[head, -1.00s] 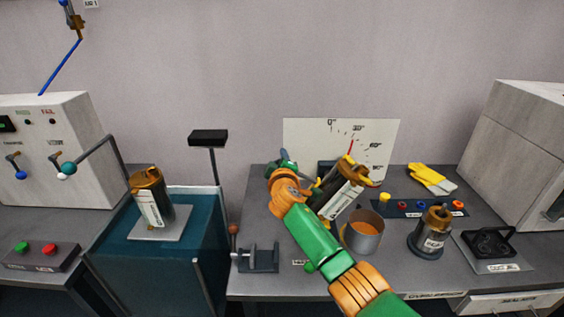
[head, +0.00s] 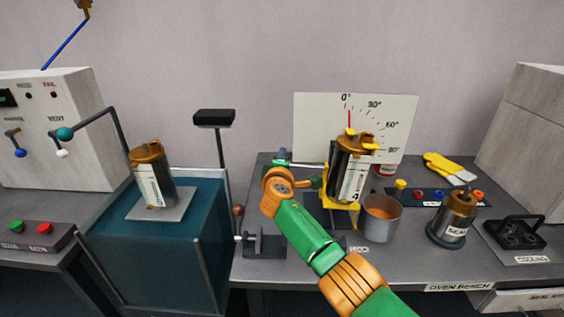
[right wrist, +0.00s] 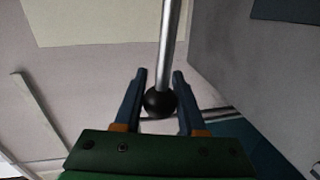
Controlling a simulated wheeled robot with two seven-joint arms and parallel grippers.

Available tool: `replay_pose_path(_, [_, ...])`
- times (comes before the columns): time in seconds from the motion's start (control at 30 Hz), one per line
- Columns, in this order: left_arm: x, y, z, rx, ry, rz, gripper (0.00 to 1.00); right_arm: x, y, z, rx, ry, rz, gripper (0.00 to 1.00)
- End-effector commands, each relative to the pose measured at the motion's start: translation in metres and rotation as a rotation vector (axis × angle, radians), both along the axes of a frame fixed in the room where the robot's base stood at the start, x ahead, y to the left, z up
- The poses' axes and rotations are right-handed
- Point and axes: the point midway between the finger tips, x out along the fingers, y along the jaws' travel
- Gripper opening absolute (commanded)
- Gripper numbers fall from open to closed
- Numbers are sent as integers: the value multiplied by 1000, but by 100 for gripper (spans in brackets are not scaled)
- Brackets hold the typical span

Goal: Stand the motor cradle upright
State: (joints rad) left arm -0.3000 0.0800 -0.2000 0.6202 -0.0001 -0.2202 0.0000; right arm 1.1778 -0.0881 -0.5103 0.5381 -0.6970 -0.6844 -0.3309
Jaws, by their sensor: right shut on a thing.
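The yellow motor cradle (head: 326,190) stands upright or nearly so on the bench in the head view, holding a dark motor with a brown top and white label (head: 350,172). The red needle on the white angle board (head: 390,108) behind it points at 0°. My right gripper (head: 283,160) is at the cradle's left side, its fingers partly hidden by my wrist. In the right wrist view its blue fingers are shut around the black knob (right wrist: 159,102) of a silver lever (right wrist: 171,45). My left gripper is not in view.
A metal cup of orange liquid (head: 380,218) stands just right of the cradle. A second motor (head: 452,218) and a black cooling stand (head: 514,234) are further right. A grey clamp (head: 264,244) is at the front left. Yellow gloves (head: 446,168) lie behind.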

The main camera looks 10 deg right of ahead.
Motion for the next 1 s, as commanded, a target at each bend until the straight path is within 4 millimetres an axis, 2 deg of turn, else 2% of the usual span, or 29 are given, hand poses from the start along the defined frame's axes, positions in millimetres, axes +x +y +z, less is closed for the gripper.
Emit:
replay_pose_path(0.03, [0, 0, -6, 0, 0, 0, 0, 0, 0, -8, 4, 3, -1, 0])
replay_pose_path(0.2, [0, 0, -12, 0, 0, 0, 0, -1, -1, -14, 6, 3, -1, 0])
replay_pose_path(0.93, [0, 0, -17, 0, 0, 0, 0, -1, -2, -20, 7, 8, -3, 0])
replay_pose_path(0.97, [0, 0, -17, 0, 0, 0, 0, -1, -2, -20, 8, 9, -3, 47])
replay_pose_path(1.0, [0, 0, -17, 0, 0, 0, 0, -1, -2, -20, 7, 8, -3, 58])
